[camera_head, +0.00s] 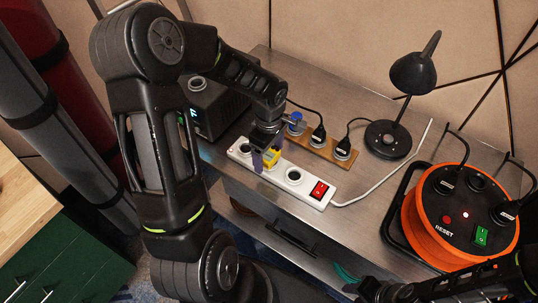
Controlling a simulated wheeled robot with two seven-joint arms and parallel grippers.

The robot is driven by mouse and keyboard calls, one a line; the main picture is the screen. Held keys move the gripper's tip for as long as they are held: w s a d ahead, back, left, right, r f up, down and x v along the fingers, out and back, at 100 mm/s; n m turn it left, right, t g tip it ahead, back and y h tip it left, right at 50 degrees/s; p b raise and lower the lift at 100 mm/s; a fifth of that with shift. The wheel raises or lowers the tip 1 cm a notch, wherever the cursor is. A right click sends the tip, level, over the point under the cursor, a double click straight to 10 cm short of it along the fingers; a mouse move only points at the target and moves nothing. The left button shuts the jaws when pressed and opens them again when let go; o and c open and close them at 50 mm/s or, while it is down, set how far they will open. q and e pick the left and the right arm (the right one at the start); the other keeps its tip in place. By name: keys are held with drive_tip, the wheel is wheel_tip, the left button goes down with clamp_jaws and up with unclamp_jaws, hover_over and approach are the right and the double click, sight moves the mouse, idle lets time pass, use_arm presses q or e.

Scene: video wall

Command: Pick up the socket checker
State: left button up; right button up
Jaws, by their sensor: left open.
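The socket checker (274,154) is a small yellow piece at the white power strip (292,176). My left gripper (264,158) is over the strip, pointing down, with its purple-tinted fingers beside the checker. Its jaws are open; whether a finger touches the checker I cannot tell. The gripper hides part of the checker and of the strip's sockets. My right gripper (372,290) is low at the bottom edge, dark and partly cut off, away from the strip. Its jaws are not clear.
A wooden socket board (337,157) with black plugs lies just behind the strip. A black desk lamp (388,139) stands to the right. An orange cable reel (416,213) sits at the right front. A dark box (215,112) stands left, behind my arm.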

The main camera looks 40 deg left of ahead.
sight(269, 152)
use_arm(q)
drive_tip(key=shift+c, duration=0.3)
clamp_jaws()
idle(0.9)
drive_tip(key=shift+r, duration=0.15)
wheel_tip(269, 152, up, 10)
drive_tip(key=shift+f+b, duration=0.1)
drive_tip(key=shift+b, duration=0.6)
